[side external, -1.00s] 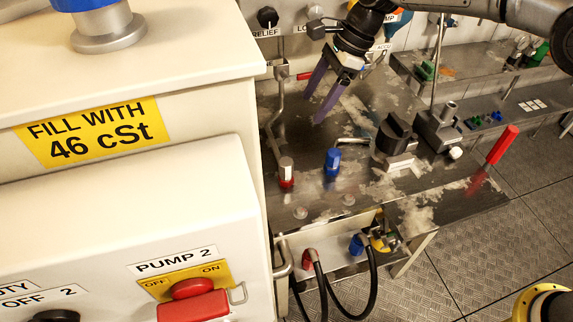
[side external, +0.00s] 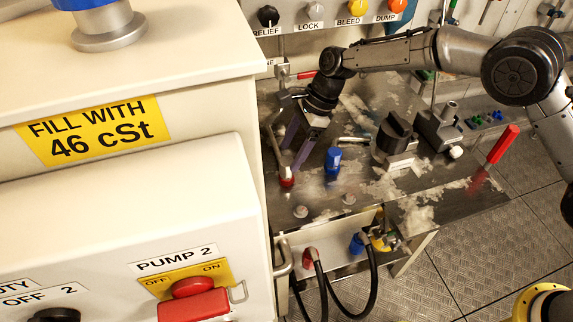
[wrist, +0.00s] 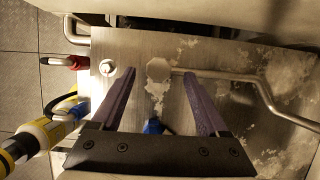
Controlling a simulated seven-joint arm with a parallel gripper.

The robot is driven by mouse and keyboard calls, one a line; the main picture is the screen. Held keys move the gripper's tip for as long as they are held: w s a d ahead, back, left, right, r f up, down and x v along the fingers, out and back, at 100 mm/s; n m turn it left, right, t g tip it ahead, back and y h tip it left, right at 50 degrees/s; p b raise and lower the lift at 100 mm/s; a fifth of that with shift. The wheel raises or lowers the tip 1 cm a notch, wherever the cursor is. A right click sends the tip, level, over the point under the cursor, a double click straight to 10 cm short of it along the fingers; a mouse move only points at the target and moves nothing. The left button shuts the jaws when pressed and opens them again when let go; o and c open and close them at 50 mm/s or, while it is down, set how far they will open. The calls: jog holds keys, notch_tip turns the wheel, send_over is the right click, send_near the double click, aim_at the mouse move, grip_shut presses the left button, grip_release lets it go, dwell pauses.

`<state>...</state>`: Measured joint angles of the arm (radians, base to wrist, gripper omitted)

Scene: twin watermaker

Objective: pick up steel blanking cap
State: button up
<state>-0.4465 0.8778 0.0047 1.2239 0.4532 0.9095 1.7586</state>
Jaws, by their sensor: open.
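The steel blanking cap is most likely the grey hexagonal top (wrist: 158,70) at the end of a bent pipe in the wrist view. In the side external view its red collar (side external: 287,181) shows, and the steel part is mostly hidden behind my fingers. My gripper (side external: 293,163) points down over it. In the wrist view my open gripper (wrist: 158,78) has one purple finger on each side of the cap, with gaps showing on both sides. I cannot tell how far down the fingertips reach along it.
A blue cap (side external: 332,161) stands close to the right; its blue also shows in the wrist view (wrist: 153,126). The bent pipe (wrist: 235,77) runs right from the cap. A black-handled valve (side external: 396,140) stands farther right. The white cabinet (side external: 215,190) is close on the left.

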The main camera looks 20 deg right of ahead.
aim_at(287, 160)
jog(key=x, duration=0.4)
jog(key=shift+s, duration=0.1)
grip_shut()
